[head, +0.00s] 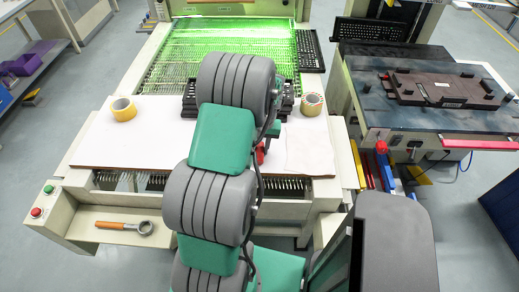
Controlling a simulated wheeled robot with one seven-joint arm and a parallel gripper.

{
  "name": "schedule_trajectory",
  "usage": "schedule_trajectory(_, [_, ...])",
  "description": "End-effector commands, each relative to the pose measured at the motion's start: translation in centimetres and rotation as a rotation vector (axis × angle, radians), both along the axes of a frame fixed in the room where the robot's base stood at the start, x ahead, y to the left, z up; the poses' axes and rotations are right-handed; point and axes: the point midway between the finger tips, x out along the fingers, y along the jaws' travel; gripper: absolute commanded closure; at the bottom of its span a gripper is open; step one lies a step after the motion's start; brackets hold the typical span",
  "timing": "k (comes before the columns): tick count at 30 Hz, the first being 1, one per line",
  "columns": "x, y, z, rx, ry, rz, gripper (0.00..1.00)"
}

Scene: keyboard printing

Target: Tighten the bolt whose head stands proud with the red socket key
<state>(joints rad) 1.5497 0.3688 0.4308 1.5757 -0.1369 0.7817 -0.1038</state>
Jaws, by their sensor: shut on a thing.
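My arm rises through the middle of the picture and hides my gripper and whatever is at its jaws. A small red piece (260,153) shows just right of my arm, low over the white work surface. It may be part of the red socket key, but too little shows to tell. No bolt head can be made out; the area behind my arm is hidden. A dark keyboard-like part (189,99) lies partly behind my arm, on the far part of the white surface (90,150).
Tape rolls stand left (123,109) and right (311,104) of my arm. An orange-handled ring tool (125,227) lies on the front ledge. A dark fixture (440,88) sits on the right table.

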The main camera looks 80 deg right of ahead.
Motion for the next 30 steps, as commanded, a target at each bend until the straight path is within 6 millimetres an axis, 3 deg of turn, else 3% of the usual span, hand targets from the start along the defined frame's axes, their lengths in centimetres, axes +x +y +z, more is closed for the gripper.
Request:
schedule_trajectory(14, [0.0, -0.1, 0.1, -0.002, 0.000, 0.000, 1.00])
schedule_trajectory(19, [0.0, -0.2, 1.1, -0.005, 0.000, 0.000, 1.00])
schedule_trajectory(23, [-0.4, -0.2, 3.5, -0.008, -0.001, -0.003, 1.00])
schedule_trajectory(30, [-6.5, -0.4, 9.4, -0.005, 0.001, -0.007, 1.00])
